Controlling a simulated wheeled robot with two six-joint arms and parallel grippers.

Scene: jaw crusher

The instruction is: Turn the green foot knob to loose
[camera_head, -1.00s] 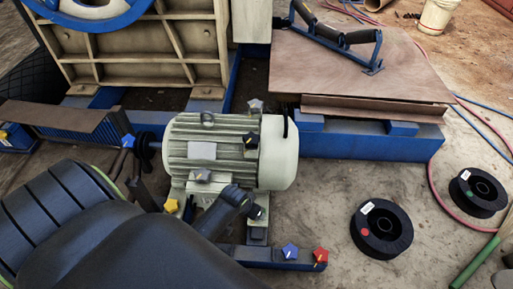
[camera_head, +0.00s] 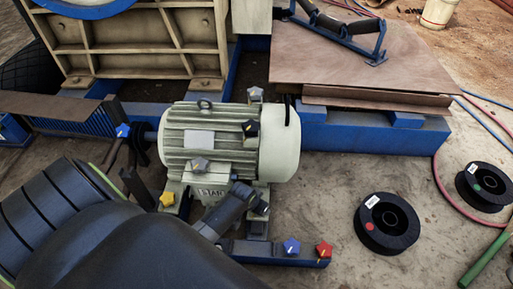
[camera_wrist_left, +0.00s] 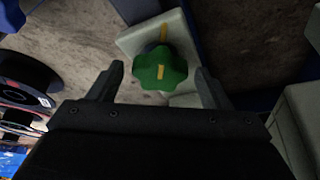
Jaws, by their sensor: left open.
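The green foot knob (camera_wrist_left: 172,70) shows in the left wrist view, with lobed edges and a short yellow mark on its face. A yellow stripe (camera_wrist_left: 163,33) on the pale foot plate (camera_wrist_left: 135,40) lies above it, roughly in line with the mark. My left gripper (camera_wrist_left: 159,73) is open, with one finger on each side of the knob. I cannot tell whether the fingers touch it. In the head view my left gripper (camera_head: 250,202) is beside the lower front of the grey motor (camera_head: 225,140), and the green knob is hidden there. My right gripper is not in view.
A blue rail (camera_head: 270,258) runs in front of the motor. Black spools (camera_head: 387,224) lie at right. The floor between rail and spools is clear.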

